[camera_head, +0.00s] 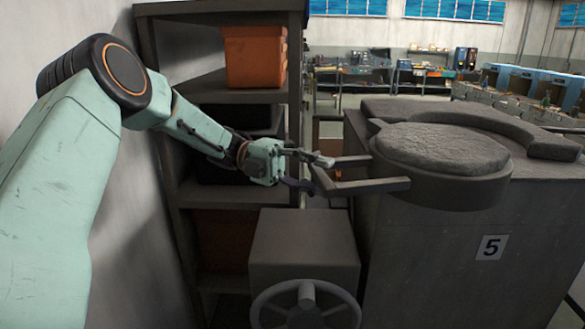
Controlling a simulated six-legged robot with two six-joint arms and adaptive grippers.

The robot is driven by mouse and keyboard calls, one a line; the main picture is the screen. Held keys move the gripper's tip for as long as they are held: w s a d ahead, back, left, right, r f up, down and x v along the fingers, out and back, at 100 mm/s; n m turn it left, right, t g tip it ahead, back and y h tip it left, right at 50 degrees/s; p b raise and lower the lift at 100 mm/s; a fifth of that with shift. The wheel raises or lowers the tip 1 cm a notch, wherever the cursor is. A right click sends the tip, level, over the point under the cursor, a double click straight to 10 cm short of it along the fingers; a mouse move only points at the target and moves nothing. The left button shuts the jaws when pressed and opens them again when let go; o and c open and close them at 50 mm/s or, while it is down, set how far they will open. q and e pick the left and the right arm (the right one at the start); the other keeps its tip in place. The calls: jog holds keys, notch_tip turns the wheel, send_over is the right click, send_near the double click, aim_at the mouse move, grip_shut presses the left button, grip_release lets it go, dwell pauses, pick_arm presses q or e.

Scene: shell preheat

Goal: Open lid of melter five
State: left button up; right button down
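Melter five (430,260) is a dark grey block at the right, with a "5" label (491,247) on its front. Its round, thick lid (440,150) has a rough grey top and lies flat, with a curved raised collar (500,118) behind it. A dark fork-shaped handle (372,187) sticks out from the lid to the left. My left gripper (322,174) is at the handle's left end, its fingers spread apart. The handle end lies at or between the fingertips; I cannot tell whether they touch. My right gripper is not in view.
A dark shelf (180,130) with an orange bin (254,55) stands behind my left arm. A grey box with a handwheel (305,305) stands below the gripper, left of the melter. Workbenches (400,75) and blue machines (530,85) are far back.

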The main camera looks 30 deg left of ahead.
pick_arm(q)
jog(key=a, duration=0.7)
jog(key=shift+a, duration=0.15)
jog(key=shift+a, duration=0.1)
